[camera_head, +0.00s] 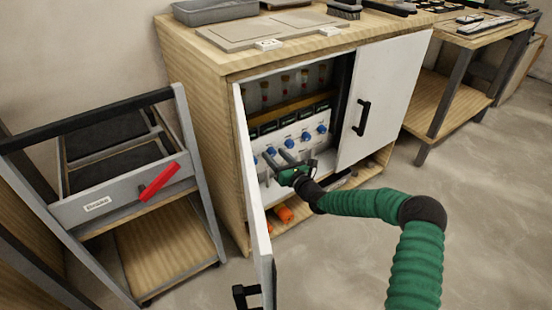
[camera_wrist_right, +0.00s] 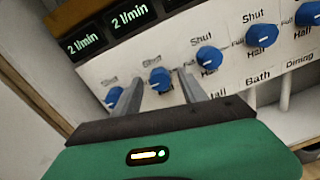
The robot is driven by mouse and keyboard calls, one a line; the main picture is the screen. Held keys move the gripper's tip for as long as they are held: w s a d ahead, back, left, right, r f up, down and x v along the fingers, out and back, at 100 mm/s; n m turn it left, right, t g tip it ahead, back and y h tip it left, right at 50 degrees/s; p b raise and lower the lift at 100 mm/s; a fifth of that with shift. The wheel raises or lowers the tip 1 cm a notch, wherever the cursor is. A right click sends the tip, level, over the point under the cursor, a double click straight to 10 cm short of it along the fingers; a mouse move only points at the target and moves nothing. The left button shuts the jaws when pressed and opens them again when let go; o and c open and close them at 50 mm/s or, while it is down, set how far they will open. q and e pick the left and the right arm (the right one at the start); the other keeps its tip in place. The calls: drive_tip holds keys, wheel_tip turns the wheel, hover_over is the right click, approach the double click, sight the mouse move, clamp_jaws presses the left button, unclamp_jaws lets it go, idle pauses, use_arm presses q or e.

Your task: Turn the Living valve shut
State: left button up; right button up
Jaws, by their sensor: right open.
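A row of blue valve knobs sits on a white panel inside the cabinet; one is the Bath knob (camera_wrist_right: 261,35), another the Dining knob (camera_wrist_right: 309,12). No Living label is readable; labels under the left knobs are hidden by my gripper. My right gripper (camera_head: 275,153) is open and reaches into the cabinet. In the wrist view, its two grey fingers (camera_wrist_right: 160,76) stand either side of the second knob from the left (camera_wrist_right: 160,79); whether they touch it cannot be told. The leftmost knob (camera_wrist_right: 113,97) is just left of the fingers. My left gripper is out of view.
The left cabinet door (camera_head: 255,205) stands open, close to my arm; the right door (camera_head: 385,95) covers the cabinet's right side. Flow displays (camera_wrist_right: 130,15) sit above the knobs.

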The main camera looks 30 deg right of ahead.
clamp_jaws()
